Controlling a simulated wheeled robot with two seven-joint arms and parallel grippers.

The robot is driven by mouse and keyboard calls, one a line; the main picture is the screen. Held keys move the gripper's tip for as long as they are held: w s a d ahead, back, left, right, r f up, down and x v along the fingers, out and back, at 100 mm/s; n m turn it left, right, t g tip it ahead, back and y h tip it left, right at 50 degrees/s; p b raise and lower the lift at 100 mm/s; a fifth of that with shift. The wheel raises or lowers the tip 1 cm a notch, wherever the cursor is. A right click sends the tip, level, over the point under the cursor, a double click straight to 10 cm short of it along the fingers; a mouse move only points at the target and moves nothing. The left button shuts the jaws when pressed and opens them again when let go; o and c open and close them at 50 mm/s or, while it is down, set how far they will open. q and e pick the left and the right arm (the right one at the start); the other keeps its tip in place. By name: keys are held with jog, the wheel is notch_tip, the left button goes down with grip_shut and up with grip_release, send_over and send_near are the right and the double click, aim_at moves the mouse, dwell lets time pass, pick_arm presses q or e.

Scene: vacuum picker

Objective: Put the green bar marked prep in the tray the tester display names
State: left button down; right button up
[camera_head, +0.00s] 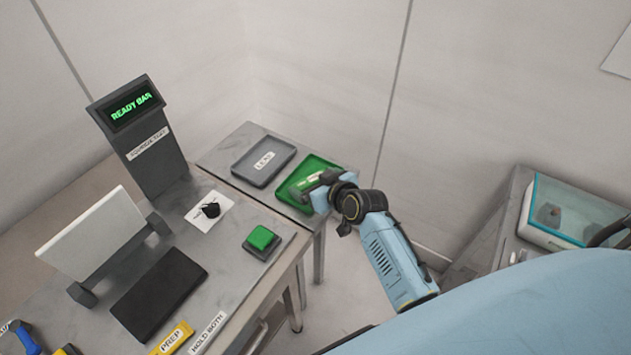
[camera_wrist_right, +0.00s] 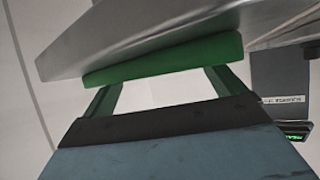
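The tester (camera_head: 142,140) has a display (camera_head: 131,109) with green letters that appear to read "READY BAR". A green tray (camera_head: 323,164) lies at the side table's right end. A grey tray (camera_head: 246,171) with a label lies left of it. My right gripper (camera_head: 312,190) is low over the green tray. A light green piece, perhaps the bar (camera_head: 307,184), shows beside its fingers; its marking is unreadable. In the right wrist view the fingers stand wide apart, with bare wall between them. The green tray's edge (camera_wrist_right: 165,60) hides their tips. My left gripper is not in view.
On the bench are a green button (camera_head: 261,238), a black pad (camera_head: 158,294), a white panel (camera_head: 90,233), a small black object on a white card (camera_head: 211,210), and a yellow PREP label (camera_head: 171,339). A glass-topped case (camera_head: 570,212) stands at right.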

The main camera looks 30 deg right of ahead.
jog(key=shift+o, duration=0.2)
jog(key=shift+r, duration=0.25)
jog(key=p+v, duration=0.2)
jog(key=v, duration=1)
jog(key=shift+f, duration=0.15)
